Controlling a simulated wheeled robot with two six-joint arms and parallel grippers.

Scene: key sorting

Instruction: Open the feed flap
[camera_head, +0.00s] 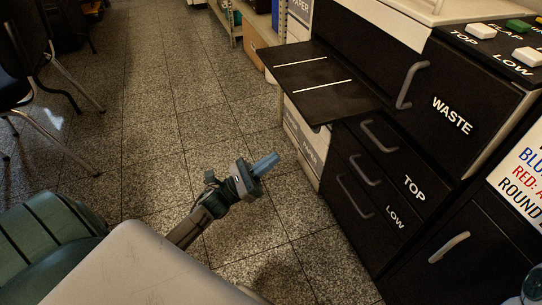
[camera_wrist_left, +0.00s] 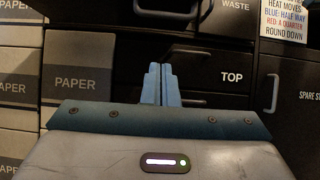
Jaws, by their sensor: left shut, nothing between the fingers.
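A black machine stands at the right in the head view. Its panel marked WASTE (camera_head: 453,115) is closed and has a grey handle (camera_head: 408,85). A black flat shelf (camera_head: 318,97) with two white lines juts out from its left side; I cannot tell whether this is the feed flap. My left gripper (camera_head: 265,163) is shut and empty over the floor, left of the drawers and touching nothing. In the left wrist view its blue fingers (camera_wrist_left: 160,85) are together in front of the TOP drawer (camera_wrist_left: 230,76). Only a bluish bit of what may be my right gripper shows at the lower right corner.
The TOP and LOW drawers (camera_head: 371,205) are closed. Green and white buttons (camera_head: 519,25) sit on top, one label partly reading "LAP". PAPER boxes (camera_wrist_left: 80,62) stand left of the drawers. Chairs (camera_head: 55,75) are at the left. The tiled floor between is clear.

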